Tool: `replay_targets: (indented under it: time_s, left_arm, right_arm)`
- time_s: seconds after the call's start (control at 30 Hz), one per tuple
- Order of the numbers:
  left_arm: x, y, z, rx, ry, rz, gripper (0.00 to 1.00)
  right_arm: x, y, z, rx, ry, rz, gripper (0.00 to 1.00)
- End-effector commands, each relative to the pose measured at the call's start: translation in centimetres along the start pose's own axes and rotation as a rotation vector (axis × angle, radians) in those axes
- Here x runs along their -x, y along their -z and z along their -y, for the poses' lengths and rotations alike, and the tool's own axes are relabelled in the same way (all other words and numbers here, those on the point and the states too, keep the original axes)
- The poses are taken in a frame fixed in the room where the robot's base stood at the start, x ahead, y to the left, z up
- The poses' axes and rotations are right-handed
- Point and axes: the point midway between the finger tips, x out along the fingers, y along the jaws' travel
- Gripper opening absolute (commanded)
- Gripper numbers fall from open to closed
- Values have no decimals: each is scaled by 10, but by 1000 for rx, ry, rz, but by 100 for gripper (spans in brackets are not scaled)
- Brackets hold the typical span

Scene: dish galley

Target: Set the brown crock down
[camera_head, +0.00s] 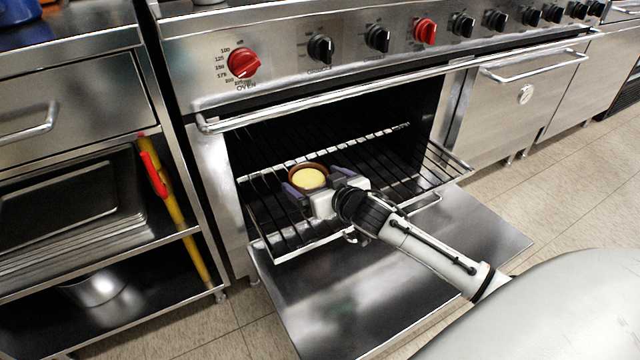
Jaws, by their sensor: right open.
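The brown crock (309,178) is a small round brown dish with a pale yellow filling. It sits upright at the wire oven rack (268,236), which is pulled partly out over the lowered oven door. My right gripper (306,186) is open, with its purple-grey fingers on either side of the crock. Whether the fingers touch the crock is too small to tell. The crock's underside is hidden by the gripper, so its contact with the rack does not show. My left gripper is not in view.
The open oven door (330,300) lies flat below the rack. The oven handle (350,90) runs above the opening. A shelf of trays (70,215) with a yellow-handled tool (185,230) stands at left. The rack's right part (430,170) is clear.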

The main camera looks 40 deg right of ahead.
Motion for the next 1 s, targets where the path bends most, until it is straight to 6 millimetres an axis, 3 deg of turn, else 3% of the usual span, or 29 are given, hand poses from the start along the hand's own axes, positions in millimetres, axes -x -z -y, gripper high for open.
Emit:
replay_targets:
  time_s: [0.17,0.3,0.5,0.73,0.87,1.0]
  left_arm:
    - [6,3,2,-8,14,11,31]
    - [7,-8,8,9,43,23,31]
    - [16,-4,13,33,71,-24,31]
    - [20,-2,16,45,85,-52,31]
    - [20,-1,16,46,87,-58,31]
    - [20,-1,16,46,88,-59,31]
  right_arm:
    - [24,2,1,0,2,1,94]
    - [55,3,0,-1,1,3,94]
    - [94,3,0,-1,0,1,94]
    - [118,1,1,0,1,1,94]
    - [133,-30,24,6,38,68,94]
    - [174,-95,90,29,157,232,94]
